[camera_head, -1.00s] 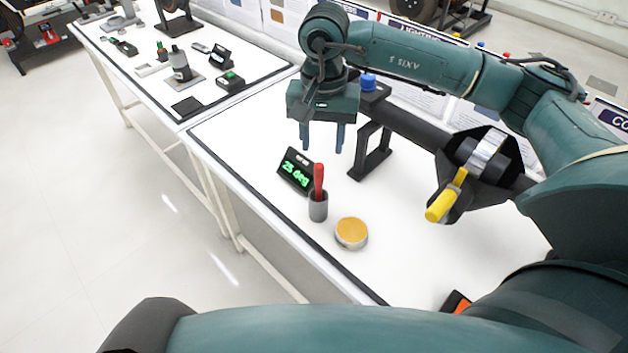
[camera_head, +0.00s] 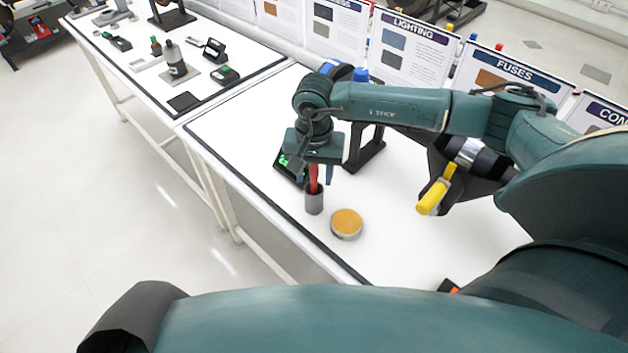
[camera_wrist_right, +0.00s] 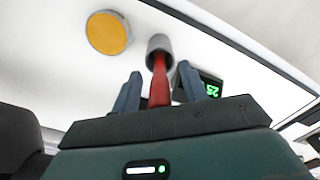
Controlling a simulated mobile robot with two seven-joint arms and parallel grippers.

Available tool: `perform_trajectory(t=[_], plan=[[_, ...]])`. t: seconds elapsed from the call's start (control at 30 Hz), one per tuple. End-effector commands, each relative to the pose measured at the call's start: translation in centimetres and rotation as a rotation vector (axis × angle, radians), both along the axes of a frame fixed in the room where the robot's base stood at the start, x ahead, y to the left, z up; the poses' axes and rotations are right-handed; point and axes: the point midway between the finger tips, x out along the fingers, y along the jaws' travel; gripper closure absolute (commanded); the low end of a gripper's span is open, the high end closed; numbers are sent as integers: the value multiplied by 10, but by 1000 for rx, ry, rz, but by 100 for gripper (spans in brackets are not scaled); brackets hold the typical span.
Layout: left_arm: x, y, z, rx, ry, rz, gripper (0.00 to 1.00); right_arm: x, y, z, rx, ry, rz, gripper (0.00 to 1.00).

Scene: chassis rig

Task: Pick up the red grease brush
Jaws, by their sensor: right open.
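The red grease brush (camera_head: 314,180) stands upright in a small grey cup (camera_head: 314,203) near the left edge of the white table. In the right wrist view its red handle (camera_wrist_right: 159,82) reaches from the cup (camera_wrist_right: 160,45) back between my fingers. My right gripper (camera_head: 316,172) is open, pointing down over the brush, with one finger on each side of the handle (camera_wrist_right: 156,90). No grip on it shows. The gripper body hides the handle's top in the head view. My left gripper is not in view.
A round tin with an orange top (camera_head: 346,223) stands close to the cup. A display with green digits (camera_head: 288,167) is just behind, partly hidden by my gripper; it also shows in the wrist view (camera_wrist_right: 208,87). A dark shaft rig with a yellow handle (camera_head: 432,197) is to the right.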

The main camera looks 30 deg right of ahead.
Motion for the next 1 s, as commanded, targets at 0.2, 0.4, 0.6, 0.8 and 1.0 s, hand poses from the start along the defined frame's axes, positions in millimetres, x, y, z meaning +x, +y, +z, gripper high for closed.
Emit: perform_trajectory(t=[0.2,0.4,0.6,0.8,1.0], plan=[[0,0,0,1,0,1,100,0,0,0,0,0,0,67],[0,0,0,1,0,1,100,0,0,0,0,0,0,83],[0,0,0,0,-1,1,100,0,0,0,0,0,0,100],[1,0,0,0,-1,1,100,0,0,1,0,0,0,100],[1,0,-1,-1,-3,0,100,1,0,10,0,-2,1,100]])
